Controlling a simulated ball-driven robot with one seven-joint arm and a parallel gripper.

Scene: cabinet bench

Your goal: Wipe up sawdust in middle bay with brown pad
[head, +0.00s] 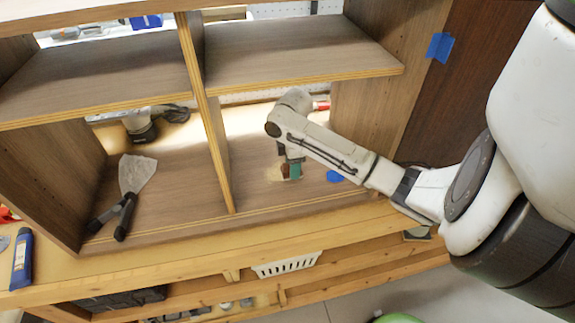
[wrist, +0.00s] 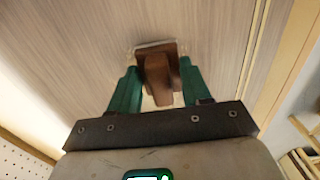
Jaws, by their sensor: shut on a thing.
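The brown pad (wrist: 157,58) is held between the green fingers of my gripper (wrist: 158,90) in the wrist view. Its face is at the bay floor; I cannot tell how firmly it touches. In the head view my gripper (head: 291,171) points down inside the open lower bay right of the divider, and the brown pad (head: 285,171) shows at the fingertips. The pale sawdust (head: 273,174) lies on that bay's floor beside the pad, partly hidden by the gripper. A pale patch also shows between the fingers in the wrist view.
The divider (head: 213,130) stands left of my arm, with a shelf (head: 290,55) above. Blue tape (head: 334,176) lies on the floor right of the gripper.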

